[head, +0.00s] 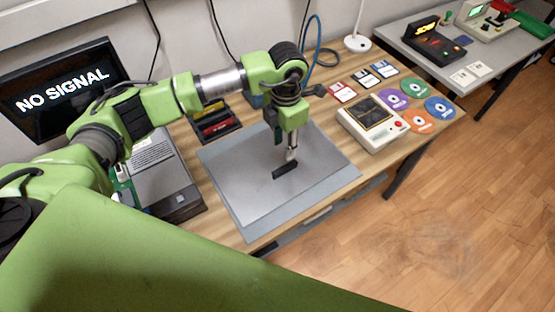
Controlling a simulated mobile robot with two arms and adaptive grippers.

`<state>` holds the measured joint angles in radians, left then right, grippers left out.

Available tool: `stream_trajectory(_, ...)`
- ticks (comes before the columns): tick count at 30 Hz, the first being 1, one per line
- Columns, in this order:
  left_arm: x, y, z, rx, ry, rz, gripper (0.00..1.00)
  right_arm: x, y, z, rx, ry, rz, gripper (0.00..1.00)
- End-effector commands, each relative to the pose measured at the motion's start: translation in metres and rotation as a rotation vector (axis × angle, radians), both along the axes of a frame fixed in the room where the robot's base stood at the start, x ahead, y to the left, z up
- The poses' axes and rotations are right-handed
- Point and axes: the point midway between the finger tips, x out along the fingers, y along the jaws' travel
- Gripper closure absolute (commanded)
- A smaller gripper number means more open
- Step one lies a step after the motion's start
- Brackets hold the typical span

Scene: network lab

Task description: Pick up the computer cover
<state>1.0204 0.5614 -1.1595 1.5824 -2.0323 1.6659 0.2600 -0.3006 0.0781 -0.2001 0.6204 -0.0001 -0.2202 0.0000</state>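The computer cover appears to be the large flat grey panel (240,185) on the wooden table, with a small black bar (285,171) like a handle near its middle. A slightly darker grey layer shows along its front and right edges; I cannot tell whether the panel lies flat on it or is raised. My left gripper (291,157) points down over the middle of the panel, with its tips at the black bar. The tips are too small to tell whether they are shut on the bar. My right gripper is not in view.
A grey computer case (165,175) stands left of the panel, below a "NO SIGNAL" monitor (65,90). A red and black item (214,122) lies behind. A beige device (372,122), floppy disks (362,82) and colored discs (422,100) fill the right side. Bare floor lies in front.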

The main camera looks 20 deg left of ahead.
Motion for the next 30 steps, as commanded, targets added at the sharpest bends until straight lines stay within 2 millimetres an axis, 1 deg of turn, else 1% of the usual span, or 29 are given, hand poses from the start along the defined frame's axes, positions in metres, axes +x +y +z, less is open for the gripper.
stream_trajectory(1, -0.001, 0.0, -0.009, 0.0, 0.004, 0.001, 0.68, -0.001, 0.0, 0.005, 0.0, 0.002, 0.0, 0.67)
stream_trajectory(3, -0.001, -0.001, -0.022, 0.0, 0.003, -0.001, 0.68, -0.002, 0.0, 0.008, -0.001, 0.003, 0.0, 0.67)
stream_trajectory(6, -0.001, -0.001, -0.036, -0.002, 0.003, 0.0, 0.68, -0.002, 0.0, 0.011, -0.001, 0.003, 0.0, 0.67)
stream_trajectory(11, -0.001, -0.002, -0.047, -0.003, 0.0, -0.002, 0.68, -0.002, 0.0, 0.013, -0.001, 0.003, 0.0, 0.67)
stream_trajectory(14, -0.003, -0.004, -0.055, -0.004, 0.003, -0.002, 0.68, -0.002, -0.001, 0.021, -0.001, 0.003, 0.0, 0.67)
stream_trajectory(18, -0.007, -0.008, -0.076, -0.003, 0.004, -0.002, 0.68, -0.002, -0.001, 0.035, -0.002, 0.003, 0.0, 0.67)
stream_trajectory(21, -0.006, -0.007, -0.09, -0.005, 0.002, -0.001, 0.68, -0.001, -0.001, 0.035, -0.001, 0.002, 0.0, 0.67)
stream_trajectory(24, -0.005, -0.007, -0.097, -0.004, -0.001, -0.002, 0.68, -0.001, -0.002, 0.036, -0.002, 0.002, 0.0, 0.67)
stream_trajectory(30, -0.005, -0.007, -0.098, -0.005, -0.001, -0.002, 0.68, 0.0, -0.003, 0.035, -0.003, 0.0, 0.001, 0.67)
